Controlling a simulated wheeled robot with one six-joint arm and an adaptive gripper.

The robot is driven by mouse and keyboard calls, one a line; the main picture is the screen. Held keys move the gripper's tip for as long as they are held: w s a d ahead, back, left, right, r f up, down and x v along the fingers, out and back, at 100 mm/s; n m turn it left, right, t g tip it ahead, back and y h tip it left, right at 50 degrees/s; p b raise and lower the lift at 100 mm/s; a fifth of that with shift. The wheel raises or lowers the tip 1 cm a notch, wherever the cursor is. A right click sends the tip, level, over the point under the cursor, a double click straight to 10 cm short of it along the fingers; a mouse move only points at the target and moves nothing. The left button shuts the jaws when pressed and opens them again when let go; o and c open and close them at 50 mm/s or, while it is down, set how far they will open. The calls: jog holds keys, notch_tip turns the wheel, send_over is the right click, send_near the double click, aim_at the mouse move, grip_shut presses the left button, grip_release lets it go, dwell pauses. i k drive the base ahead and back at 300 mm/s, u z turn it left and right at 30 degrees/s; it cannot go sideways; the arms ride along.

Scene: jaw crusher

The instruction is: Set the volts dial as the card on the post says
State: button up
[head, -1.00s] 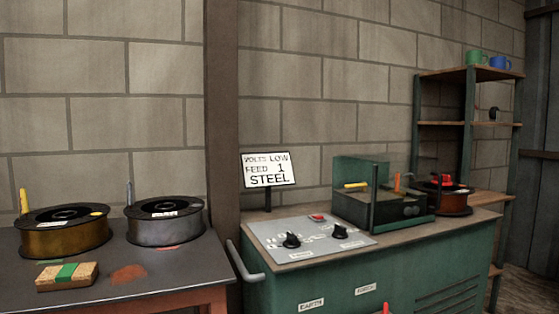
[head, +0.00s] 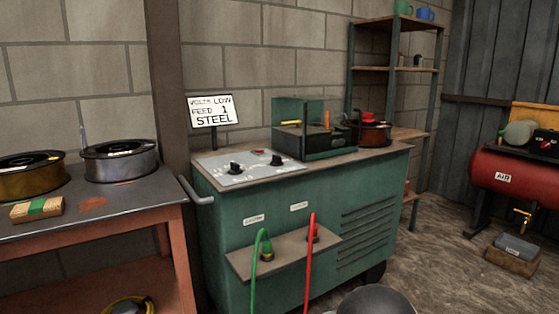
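The card (head: 211,110) stands on a short post at the back of the green machine and reads "VOLTS LOW, FEED 1, STEEL". A pale control panel (head: 255,177) lies on the machine's top at the left. It carries two black dials, a left dial (head: 235,167) and a right dial (head: 276,160), with a small red part (head: 258,152) behind them. The labels by the dials are too small to read, so I cannot tell which is volts or where each points. A dark rounded shape at the bottom edge may be part of my arm; no gripper fingers show.
The green machine (head: 225,213) has a front shelf (head: 290,255) with a green and a red cable. A box with a clear cover (head: 318,143) stands right of the panel. A bench (head: 140,190) with spools is at left, a red air tank (head: 505,178) at right. Floor between is open.

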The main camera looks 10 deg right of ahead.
aim_at(277, 160)
jog(key=z, duration=0.45)
jog(key=i, duration=1.15)
jog(key=u, duration=0.45)
